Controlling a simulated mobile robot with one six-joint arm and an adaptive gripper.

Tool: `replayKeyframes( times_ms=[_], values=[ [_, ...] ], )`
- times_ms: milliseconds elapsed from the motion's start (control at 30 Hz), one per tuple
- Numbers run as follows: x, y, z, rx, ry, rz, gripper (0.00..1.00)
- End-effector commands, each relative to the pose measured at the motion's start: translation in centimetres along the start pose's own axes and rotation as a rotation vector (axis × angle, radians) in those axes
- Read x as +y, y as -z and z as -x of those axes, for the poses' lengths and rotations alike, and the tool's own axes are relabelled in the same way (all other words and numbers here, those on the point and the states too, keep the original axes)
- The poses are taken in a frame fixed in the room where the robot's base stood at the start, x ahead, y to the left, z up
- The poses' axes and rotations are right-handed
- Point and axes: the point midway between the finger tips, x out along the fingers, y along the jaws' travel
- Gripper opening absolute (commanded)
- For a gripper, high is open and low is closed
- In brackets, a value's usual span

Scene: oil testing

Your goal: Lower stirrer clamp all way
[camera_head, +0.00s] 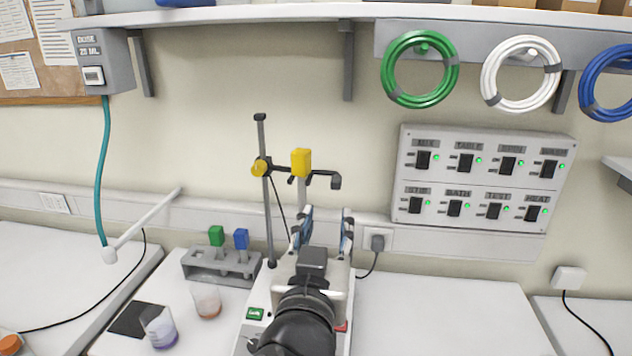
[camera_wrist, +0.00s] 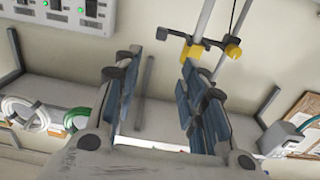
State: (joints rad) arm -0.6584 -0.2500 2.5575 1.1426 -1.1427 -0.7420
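The stirrer stand has an upright dark rod (camera_head: 267,205) with a clamp (camera_head: 259,168) that has a yellow knob, set partway up the rod. A yellow stirrer head (camera_head: 301,162) sits on the clamp's arm, with a dark hook-shaped end (camera_head: 335,181) at its right. The clamp's yellow parts also show in the wrist view (camera_wrist: 191,50). My gripper (camera_head: 321,222) is in front of the stand, below the clamp's arm, with its blue-padded fingers pointing up. In the wrist view my gripper (camera_wrist: 160,85) has its fingers wide apart with nothing between them. My arm hides part of the stand's base (camera_head: 256,314).
A grey rack (camera_head: 196,266) with green and blue handled pieces stands left of the base. Two small beakers (camera_head: 206,301) (camera_head: 160,328) are in front of it. A switch panel (camera_head: 481,185) is on the wall at right. The bench right of the base is clear.

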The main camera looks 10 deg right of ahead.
Motion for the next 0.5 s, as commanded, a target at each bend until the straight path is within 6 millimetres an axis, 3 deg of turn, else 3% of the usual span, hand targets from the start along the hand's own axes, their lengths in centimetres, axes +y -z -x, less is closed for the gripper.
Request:
replayKeyframes(
  times_ms=[200,500],
  values=[
    [0.2,0.4,-3.0,-0.006,-0.005,0.005,0.38],
    [0.1,0.5,-5.7,-0.006,0.0,0.003,0.38]
  ],
)
